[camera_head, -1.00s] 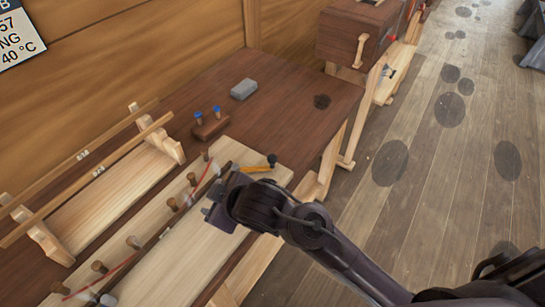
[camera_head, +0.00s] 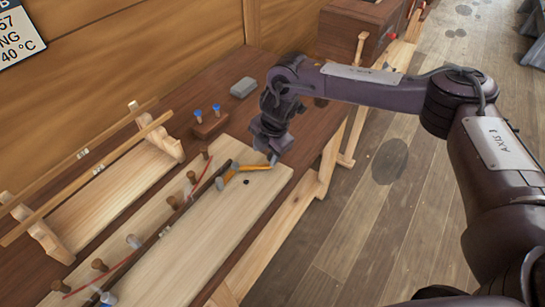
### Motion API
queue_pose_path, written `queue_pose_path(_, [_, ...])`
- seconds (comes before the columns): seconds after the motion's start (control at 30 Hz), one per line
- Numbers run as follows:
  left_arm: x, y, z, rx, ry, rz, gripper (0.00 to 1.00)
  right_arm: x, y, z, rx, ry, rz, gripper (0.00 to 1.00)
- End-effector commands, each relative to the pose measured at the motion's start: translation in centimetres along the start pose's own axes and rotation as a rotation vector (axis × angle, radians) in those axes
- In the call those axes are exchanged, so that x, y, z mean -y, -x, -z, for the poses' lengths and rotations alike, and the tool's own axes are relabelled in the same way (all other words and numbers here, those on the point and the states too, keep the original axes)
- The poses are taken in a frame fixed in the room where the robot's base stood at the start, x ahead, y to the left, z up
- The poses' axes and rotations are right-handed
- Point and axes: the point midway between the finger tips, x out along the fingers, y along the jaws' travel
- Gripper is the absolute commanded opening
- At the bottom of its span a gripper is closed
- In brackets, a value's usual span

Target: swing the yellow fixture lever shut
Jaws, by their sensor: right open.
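The yellow fixture lever (camera_head: 252,168) lies at the far end of the pale wooden board (camera_head: 205,236). It points right from an orange-yellow block (camera_head: 229,174) beside the long dark bar (camera_head: 160,236). My right gripper (camera_head: 273,158) is at the lever's outer end, pointing down, with its jaws open. It hides the dark knob at the lever's tip. I cannot tell whether the jaws touch the lever or stand around it. My left gripper is not in view.
Wooden pegs (camera_head: 98,264) line the board. A small block with two blue-topped pins (camera_head: 210,125) and a grey block (camera_head: 243,88) stand behind. The board's near right part is clear.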

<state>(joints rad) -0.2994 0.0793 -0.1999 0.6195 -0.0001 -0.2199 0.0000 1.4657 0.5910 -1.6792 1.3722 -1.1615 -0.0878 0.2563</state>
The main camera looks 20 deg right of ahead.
Motion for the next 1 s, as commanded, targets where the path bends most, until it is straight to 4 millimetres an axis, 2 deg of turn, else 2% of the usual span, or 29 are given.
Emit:
queue_pose_path(0.03, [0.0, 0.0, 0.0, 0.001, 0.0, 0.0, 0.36, 0.1, 0.9, -1.6, 0.019, -0.018, 0.013, 0.5])
queue_pose_path(0.07, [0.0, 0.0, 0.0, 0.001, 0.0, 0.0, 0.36, 0.2, 1.2, -2.2, 0.025, -0.026, 0.021, 0.5])
queue_pose_path(0.2, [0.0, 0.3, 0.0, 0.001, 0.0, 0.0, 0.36, 0.5, 1.2, -3.4, 0.036, -0.043, 0.041, 0.5])
queue_pose_path(0.63, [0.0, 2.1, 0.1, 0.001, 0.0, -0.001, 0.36, 0.7, -4.9, -3.4, 0.034, -0.04, 0.039, 0.5])
queue_pose_path(0.8, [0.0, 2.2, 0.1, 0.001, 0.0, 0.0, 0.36, 0.7, -5.9, -3.5, 0.035, -0.039, 0.036, 0.5])
queue_pose_path(1.0, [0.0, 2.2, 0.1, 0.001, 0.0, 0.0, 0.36, 0.7, -6.0, -3.5, 0.035, -0.039, 0.036, 0.5])
